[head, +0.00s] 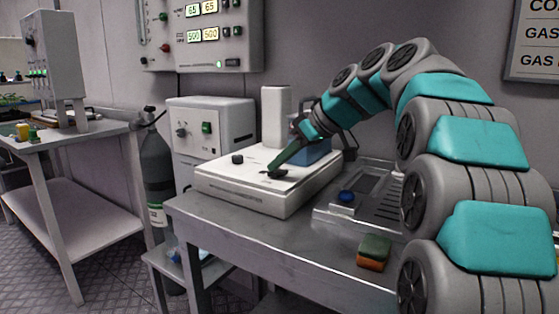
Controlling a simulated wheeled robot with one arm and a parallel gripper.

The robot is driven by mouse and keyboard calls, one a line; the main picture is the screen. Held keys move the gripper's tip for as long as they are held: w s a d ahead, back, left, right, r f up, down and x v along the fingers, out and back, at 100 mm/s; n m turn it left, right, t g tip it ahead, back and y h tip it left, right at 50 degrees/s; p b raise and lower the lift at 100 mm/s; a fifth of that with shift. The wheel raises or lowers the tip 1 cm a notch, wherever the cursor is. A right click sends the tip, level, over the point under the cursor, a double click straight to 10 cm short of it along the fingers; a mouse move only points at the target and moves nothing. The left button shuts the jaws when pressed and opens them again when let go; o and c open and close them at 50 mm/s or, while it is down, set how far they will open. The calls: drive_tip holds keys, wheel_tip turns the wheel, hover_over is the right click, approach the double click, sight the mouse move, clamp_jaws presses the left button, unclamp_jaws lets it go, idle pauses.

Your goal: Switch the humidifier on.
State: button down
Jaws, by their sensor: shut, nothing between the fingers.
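A low white unit (245,201) sits on the grey metal table. It has a black knob (238,159) on its top, a white upright cylinder (276,117) at its back and a blue block or tank (312,150) at its right rear. It looks like the humidifier, but I see no readable label. My gripper (272,174) is shut and empty, its tips pointing down at the unit's top, right of the knob. A small dark part shows at the tips; I cannot tell whether they touch it. My gripper hides part of the top.
A white cabinet (221,115) with a green switch (207,128) and a gas cylinder (157,170) stand behind left. A lit panel (208,52) hangs above.

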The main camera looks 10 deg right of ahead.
drive_tip(key=shift+f, duration=0.1)
drive_tip(key=shift+s+a+f+b, duration=0.15)
drive_tip(key=shift+f+b, duration=0.35)
drive_tip(key=shift+b, duration=0.7)
drive_tip(key=shift+n+t+h+b, duration=0.3)
drive_tip(key=shift+b, duration=0.1)
drive_tip(key=shift+r+p, duration=0.2)
drive_tip(key=shift+p, duration=0.15)
drive_tip(key=shift+w+d+r, duration=0.35)
drive_tip(key=shift+w+d, duration=0.15)
